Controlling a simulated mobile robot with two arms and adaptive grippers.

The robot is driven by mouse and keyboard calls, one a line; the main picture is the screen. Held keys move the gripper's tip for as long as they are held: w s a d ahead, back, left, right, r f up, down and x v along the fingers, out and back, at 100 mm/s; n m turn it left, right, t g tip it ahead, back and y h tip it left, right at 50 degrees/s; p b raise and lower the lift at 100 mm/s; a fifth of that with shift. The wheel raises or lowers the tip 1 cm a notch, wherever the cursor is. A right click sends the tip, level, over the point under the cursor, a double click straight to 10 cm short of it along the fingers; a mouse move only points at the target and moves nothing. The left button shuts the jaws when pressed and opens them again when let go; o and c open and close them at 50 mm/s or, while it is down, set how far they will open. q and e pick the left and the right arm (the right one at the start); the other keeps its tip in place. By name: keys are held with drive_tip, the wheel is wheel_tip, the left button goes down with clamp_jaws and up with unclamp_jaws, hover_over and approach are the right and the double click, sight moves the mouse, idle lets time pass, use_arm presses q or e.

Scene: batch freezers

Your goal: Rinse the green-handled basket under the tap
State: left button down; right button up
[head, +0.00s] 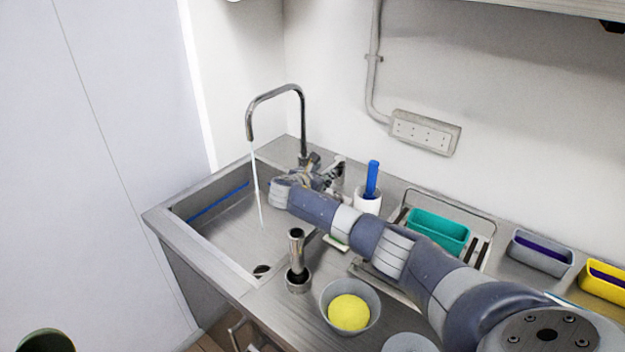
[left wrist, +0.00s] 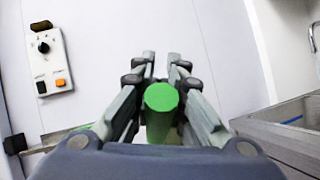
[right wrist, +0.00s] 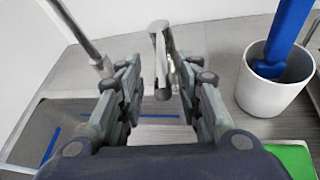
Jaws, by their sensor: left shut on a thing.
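The tap (head: 303,125) stands at the back of the sink (head: 225,225), and a thin stream of water (head: 257,185) falls from its spout into the basin. My right gripper (head: 318,176) is at the base of the tap. In the right wrist view this gripper (right wrist: 163,100) is open, with the tap lever (right wrist: 160,60) just ahead between its fingers. In the left wrist view my left gripper (left wrist: 160,85) is shut on the green handle (left wrist: 161,98) of the basket. The rest of the basket is hidden. A dark green round end (head: 45,341) shows at the head view's lower left.
A white cup with a blue-handled tool (head: 372,180), a teal tub (head: 438,232), and grey (head: 541,252) and yellow (head: 605,283) tubs line the counter. A bowl with a yellow ball (head: 348,312) and a metal upright tube (head: 297,258) stand in front. The basin looks clear.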

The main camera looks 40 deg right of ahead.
drive_tip(key=v, duration=1.1)
